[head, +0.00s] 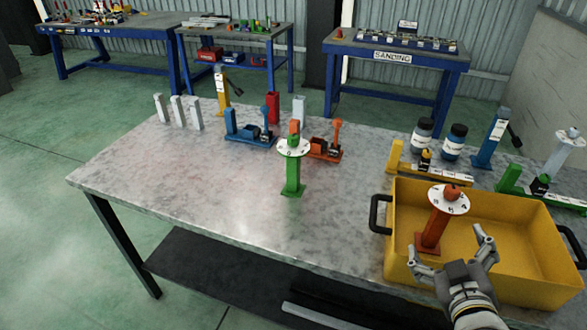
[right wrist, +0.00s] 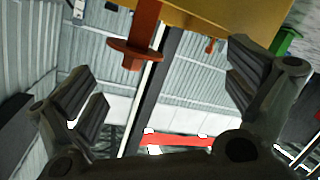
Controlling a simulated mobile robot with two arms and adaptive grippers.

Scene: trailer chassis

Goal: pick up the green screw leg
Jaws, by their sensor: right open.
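The green screw leg (head: 293,175) stands upright near the middle of the grey metal table, with a white round disc and a green and orange top. My right gripper (head: 452,246) is open and empty at the front of the yellow crate, well to the right of the green leg. Its two spread fingers also show in the right wrist view (right wrist: 160,85). The green leg cannot be made out in that view. My left gripper is not in view.
The yellow crate (head: 540,290) holds an orange-red screw leg (head: 435,230), close to my right gripper; that leg also shows in the wrist view (right wrist: 145,25). Behind the green leg are a blue clamp-like part (head: 248,136) and an orange one (head: 324,152). The table's left front is clear.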

